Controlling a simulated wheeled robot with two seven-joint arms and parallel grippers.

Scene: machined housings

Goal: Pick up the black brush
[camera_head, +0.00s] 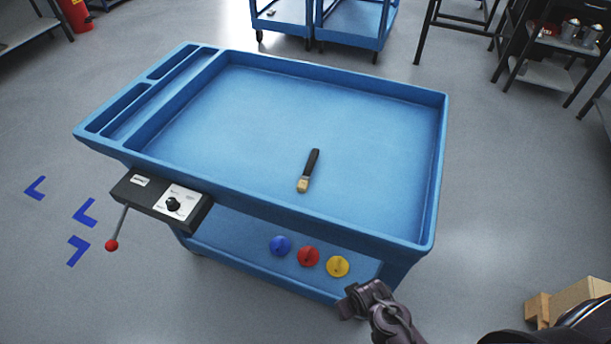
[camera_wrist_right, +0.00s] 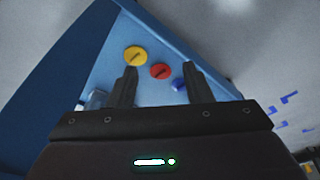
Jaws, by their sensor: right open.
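The black brush (camera_head: 309,170) lies in the blue cart's top tray, near its front edge and right of the middle. Its black handle points away, and its pale bristle end points toward the front. My right gripper (camera_head: 352,302) is low in front of the cart, outside the tray and apart from the brush. In the right wrist view, its two fingers (camera_wrist_right: 157,88) are spread with nothing between them. The brush does not show in that view. My left gripper is not in view.
The cart's raised tray rim (camera_head: 330,219) stands between my right gripper and the brush. A black control box (camera_head: 160,199) with a red-knobbed lever is on the front left. Blue, red (camera_head: 308,256) and yellow discs sit on the lower shelf. The rest of the tray is empty.

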